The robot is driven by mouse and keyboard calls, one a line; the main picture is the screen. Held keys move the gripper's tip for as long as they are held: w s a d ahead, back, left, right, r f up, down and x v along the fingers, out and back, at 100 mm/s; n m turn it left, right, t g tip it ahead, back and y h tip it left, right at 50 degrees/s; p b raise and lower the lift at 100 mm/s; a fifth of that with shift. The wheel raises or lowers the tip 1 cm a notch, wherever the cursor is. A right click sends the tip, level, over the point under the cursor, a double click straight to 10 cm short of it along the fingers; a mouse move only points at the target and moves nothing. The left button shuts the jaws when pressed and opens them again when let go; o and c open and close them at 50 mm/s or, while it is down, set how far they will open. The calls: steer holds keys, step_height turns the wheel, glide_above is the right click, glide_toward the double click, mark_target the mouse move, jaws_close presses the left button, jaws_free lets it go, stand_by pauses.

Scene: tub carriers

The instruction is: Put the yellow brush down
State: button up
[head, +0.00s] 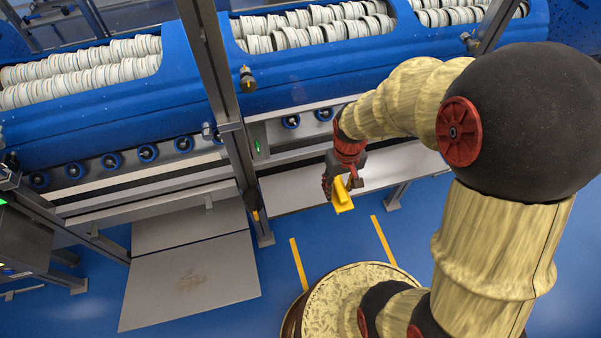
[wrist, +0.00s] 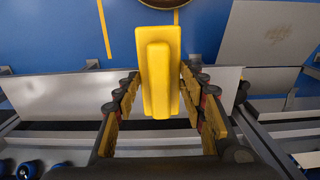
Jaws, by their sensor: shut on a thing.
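The yellow brush (head: 342,195) is held in my gripper (head: 343,180), above the grey metal ledge beside the conveyor in the head view. In the wrist view the brush (wrist: 160,75) stands between the two finger pads of my gripper (wrist: 160,100). Its wide flat yellow body is toward the top of that picture and a narrower raised part faces the camera. The brush looks clear of the surfaces below. Any bristles are hidden from both views.
The grey metal ledge (head: 405,172) is bare near my gripper. A frame post (head: 235,120) stands left of it. A blue machine (head: 290,70) with rows of white tubs runs behind. Grey plates (head: 190,285) lie on the blue floor at left, near yellow floor lines (head: 299,263).

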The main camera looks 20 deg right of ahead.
steer(key=shift+w+a+f+b, duration=0.75)
steer(key=shift+w+f+b, duration=0.45)
steer(key=shift+w+f, duration=0.95)
steer(key=shift+w+a+f+b, duration=0.8)
steer(key=shift+w+f+b, duration=0.45)
steer(key=shift+w+f, duration=0.85)
steer(key=shift+w+a+f+b, duration=0.75)
steer(key=shift+w+f+b, duration=0.45)
steer(key=shift+w+f, duration=0.9)
steer(key=shift+f, duration=0.1)
steer(key=shift+f, duration=0.1)
steer(key=o, duration=1.3)
steer(key=shift+s, duration=0.1)
steer(key=shift+o, duration=0.2)
